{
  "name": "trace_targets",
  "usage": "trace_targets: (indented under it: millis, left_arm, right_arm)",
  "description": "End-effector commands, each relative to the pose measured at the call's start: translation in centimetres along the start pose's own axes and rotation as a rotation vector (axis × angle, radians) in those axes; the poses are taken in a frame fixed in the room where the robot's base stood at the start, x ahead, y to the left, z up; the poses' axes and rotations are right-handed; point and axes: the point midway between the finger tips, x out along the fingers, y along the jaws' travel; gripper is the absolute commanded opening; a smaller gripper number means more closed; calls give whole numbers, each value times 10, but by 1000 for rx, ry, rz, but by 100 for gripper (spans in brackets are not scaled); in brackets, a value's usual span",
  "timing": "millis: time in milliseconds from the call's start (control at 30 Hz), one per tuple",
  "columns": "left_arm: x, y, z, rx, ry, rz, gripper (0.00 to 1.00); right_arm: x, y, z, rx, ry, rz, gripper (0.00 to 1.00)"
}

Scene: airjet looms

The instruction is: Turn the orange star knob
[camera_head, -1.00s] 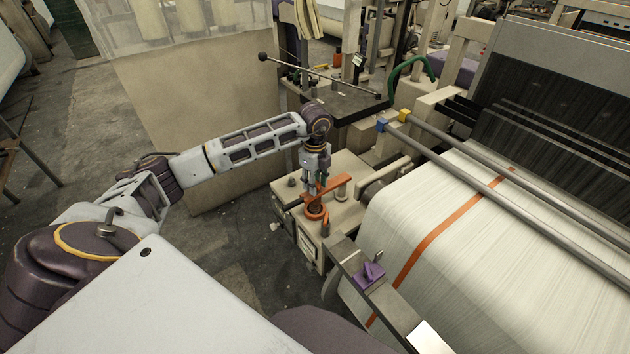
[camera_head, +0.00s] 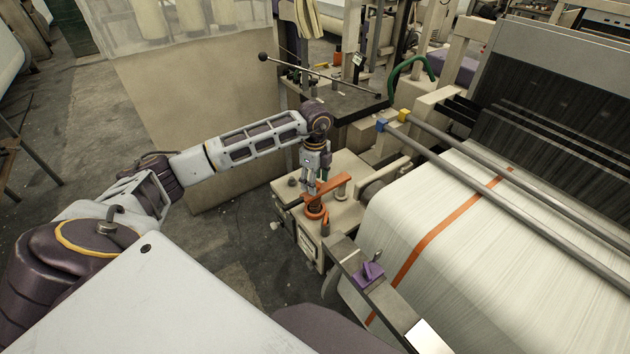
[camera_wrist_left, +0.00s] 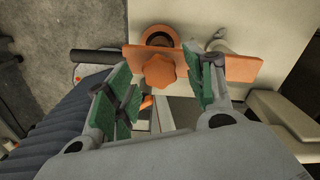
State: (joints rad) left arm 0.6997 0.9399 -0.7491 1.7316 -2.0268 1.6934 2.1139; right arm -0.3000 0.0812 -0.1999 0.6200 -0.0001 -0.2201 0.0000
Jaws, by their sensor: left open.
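The orange star knob (camera_wrist_left: 159,71) shows in the left wrist view, on an orange flat plate (camera_wrist_left: 240,69). The orange plate also shows in the head view (camera_head: 334,184), on top of the cream machine housing; the knob itself is hard to make out there. My left gripper (camera_head: 316,187) points down over the plate. In the left wrist view my left gripper (camera_wrist_left: 162,72) is open, its green-padded fingers apart on both sides of the knob. I see no finger touching the knob; how far above it they are I cannot tell. My right gripper is not in view.
The loom's white warp sheet (camera_head: 470,255) with an orange stripe lies to the right. A metal rail with a purple clamp (camera_head: 370,273) stands in front. A dark table (camera_head: 345,103) is behind the gripper.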

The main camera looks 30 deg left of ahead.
Motion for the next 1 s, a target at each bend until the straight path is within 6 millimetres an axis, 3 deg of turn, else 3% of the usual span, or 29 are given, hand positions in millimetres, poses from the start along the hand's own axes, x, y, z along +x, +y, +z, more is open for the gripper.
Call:
trace_targets:
  millis: [700,1000]
  left_arm:
    - [-46,0,0,1,-1,-1,54]
    - [-52,0,0,0,0,-1,54]
  right_arm:
    - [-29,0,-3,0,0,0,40]
    - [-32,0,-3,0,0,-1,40]
